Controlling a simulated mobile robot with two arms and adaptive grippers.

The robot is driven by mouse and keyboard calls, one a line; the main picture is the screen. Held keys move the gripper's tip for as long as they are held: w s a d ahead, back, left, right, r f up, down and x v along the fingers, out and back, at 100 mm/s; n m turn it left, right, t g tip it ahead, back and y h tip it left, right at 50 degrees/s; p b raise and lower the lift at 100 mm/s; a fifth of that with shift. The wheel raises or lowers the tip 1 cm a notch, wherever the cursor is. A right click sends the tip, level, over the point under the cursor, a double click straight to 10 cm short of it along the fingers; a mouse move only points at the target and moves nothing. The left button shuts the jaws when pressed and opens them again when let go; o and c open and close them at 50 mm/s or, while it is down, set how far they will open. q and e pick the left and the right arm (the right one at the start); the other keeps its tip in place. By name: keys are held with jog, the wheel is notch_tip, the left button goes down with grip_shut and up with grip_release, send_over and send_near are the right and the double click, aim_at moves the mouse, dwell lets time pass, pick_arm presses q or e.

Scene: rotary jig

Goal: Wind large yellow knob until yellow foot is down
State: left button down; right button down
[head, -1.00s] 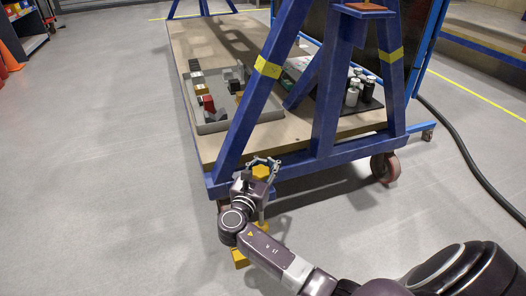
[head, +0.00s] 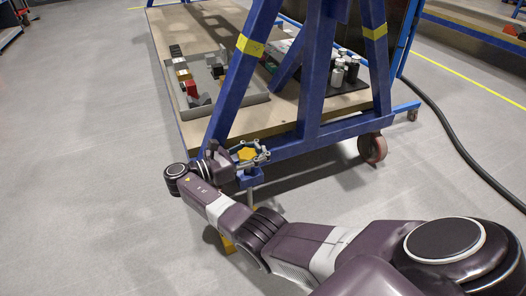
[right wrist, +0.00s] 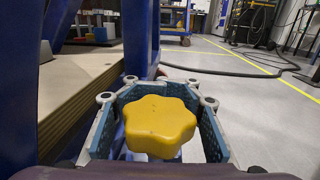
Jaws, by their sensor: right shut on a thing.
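The large yellow knob (head: 247,154) sits at the near corner of the blue jig frame, on top of a threaded post. My right gripper (head: 260,157) reaches it from the left, its fingers around the knob. In the right wrist view the lobed knob (right wrist: 159,126) lies between the two blue-padded fingers, and the gripper (right wrist: 160,118) is shut on it. The yellow foot (head: 228,244) shows low beneath my right arm, partly hidden by it. I cannot tell whether it touches the floor. My left gripper is out of view.
The blue frame (head: 232,100) carries a wooden deck (head: 168,72) with a grey tray (head: 250,102) of blocks. A caster wheel (head: 373,148) stands right of the knob. A black hose (head: 455,140) lies on the floor at right. The floor at left is clear.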

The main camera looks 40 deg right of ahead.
jog(key=shift+a+g, duration=0.25)
jog(key=shift+g, duration=0.05)
dwell(0.4)
jog(key=c, duration=1.5)
grip_release()
jog(key=shift+o, duration=0.3)
jog(key=shift+d, duration=0.1)
